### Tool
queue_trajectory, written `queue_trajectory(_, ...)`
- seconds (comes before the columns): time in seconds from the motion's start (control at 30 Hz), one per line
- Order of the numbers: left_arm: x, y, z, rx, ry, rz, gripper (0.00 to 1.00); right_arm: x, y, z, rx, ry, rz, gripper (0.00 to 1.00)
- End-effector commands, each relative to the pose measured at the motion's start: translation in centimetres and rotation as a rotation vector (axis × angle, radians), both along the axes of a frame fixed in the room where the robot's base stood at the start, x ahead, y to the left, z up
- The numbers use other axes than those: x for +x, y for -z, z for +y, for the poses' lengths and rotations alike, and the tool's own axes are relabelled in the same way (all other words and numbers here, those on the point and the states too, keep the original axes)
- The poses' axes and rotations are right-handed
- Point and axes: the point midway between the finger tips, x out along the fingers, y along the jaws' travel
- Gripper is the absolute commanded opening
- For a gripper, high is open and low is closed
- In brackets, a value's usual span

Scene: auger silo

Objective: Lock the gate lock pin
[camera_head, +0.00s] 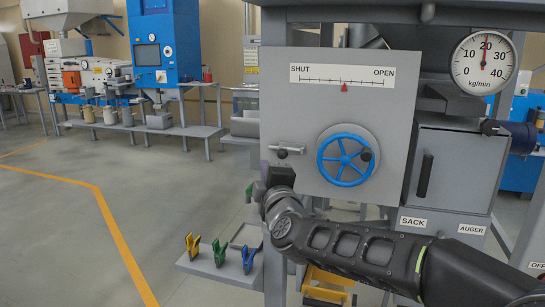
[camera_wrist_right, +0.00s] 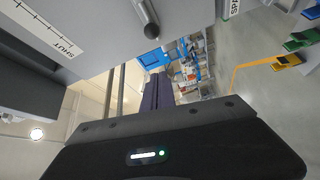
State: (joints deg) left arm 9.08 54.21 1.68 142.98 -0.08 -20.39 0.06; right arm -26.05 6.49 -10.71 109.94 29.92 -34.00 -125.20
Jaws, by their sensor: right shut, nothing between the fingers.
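The gate lock pin (camera_head: 284,150) is a small grey pin with a crossbar on the grey gate panel (camera_head: 390,150), left of the blue handwheel (camera_head: 345,157). In the right wrist view a grey rod with a dark round end (camera_wrist_right: 151,31) stands out from the panel; it looks like this pin's handle. My right gripper (camera_head: 262,181) is shut and empty, just below and left of the pin, apparently apart from it. Its fingers (camera_wrist_right: 158,92) show dark purple in the wrist view. My left gripper is not in view.
The SHUT–OPEN scale (camera_head: 343,77) has a red pointer near its middle. A dial (camera_head: 485,62) and a sack box (camera_head: 455,165) stand right. A low shelf (camera_head: 205,262) holds yellow, green and blue clamps. The floor at left is clear.

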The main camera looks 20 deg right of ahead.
Motion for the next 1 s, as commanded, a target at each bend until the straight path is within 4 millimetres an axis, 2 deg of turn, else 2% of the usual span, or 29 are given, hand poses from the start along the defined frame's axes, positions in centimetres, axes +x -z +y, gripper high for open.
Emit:
queue_trajectory(0.17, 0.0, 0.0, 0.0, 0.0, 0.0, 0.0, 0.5, 0.5, 0.1, 0.0, 0.0, 0.0, 0.002, 0.0)
queue_trajectory(0.37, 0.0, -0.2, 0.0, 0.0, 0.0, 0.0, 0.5, 2.6, -0.1, -0.1, -0.001, 0.001, 0.001, 0.0)
queue_trajectory(0.77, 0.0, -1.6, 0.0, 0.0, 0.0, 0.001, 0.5, 10.4, -0.6, -0.4, 0.001, 0.001, 0.002, 0.0)
queue_trajectory(0.83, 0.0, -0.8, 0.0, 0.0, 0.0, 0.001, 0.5, 9.6, -0.2, -2.0, 0.002, 0.005, 0.001, 0.0)
queue_trajectory(1.0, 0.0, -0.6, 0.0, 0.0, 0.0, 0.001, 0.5, 8.8, 0.2, -3.6, 0.003, 0.002, 0.001, 0.0)
